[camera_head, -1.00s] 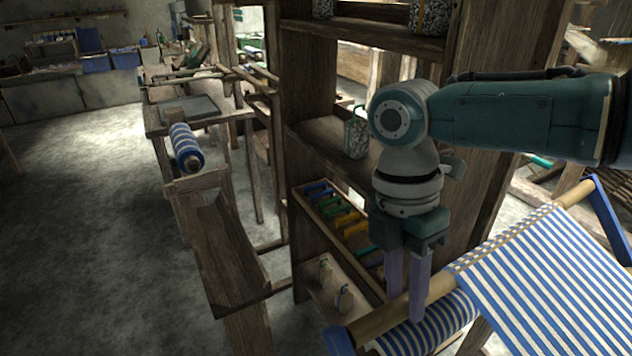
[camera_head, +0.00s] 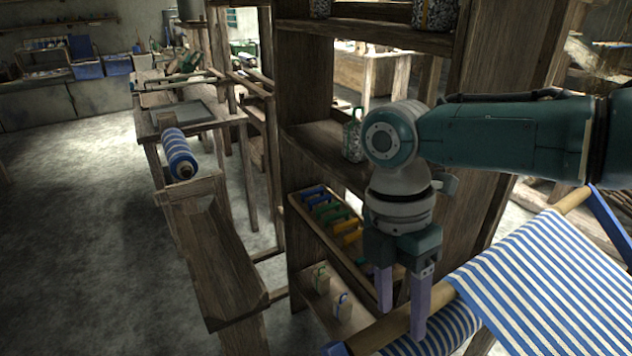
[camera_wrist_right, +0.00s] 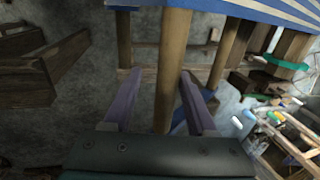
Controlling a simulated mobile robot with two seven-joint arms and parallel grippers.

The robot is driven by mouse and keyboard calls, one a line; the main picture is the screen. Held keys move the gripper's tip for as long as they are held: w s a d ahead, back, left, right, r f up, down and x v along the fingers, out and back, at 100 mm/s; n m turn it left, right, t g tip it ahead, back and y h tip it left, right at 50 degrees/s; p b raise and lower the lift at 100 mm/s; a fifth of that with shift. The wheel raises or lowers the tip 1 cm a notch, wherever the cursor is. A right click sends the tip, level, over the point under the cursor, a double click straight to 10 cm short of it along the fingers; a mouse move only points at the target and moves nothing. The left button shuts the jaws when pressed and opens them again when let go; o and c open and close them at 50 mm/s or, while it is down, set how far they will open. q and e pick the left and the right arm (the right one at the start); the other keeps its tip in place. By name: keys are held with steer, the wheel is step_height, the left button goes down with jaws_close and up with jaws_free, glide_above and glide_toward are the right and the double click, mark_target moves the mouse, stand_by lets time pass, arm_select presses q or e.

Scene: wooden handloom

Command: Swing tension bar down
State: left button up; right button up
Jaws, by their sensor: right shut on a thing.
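The tension bar is a round wooden rod (camera_head: 380,333) at the lower right of the head view. It slopes up to the right under blue-and-white striped cloth (camera_head: 545,275), with a blue arm (camera_head: 610,225) at its far end. My right gripper (camera_head: 402,315) points down, shut on the bare part of the bar left of the cloth. In the right wrist view the rod (camera_wrist_right: 172,65) runs between my right gripper's two purple fingers (camera_wrist_right: 158,105), with the cloth (camera_wrist_right: 265,8) beyond. The bar's near end is partly cut off. My left gripper is not in view.
A wooden shelf unit (camera_head: 320,85) stands close behind my right gripper, with a tray of coloured items (camera_head: 330,215) on it. A bench (camera_head: 215,260) and a striped cloth roll (camera_head: 178,155) stand further left. The floor at left (camera_head: 80,230) is open.

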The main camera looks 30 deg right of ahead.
steer(key=o, duration=0.3)
steer(key=shift+w+a, duration=0.1)
steer(key=shift+w, duration=0.25)
steer(key=shift+o, duration=0.2)
steer(key=shift+r, duration=0.1)
steer(key=v, duration=1)
steer(key=shift+s, duration=0.15)
steer(key=shift+s, duration=0.1)
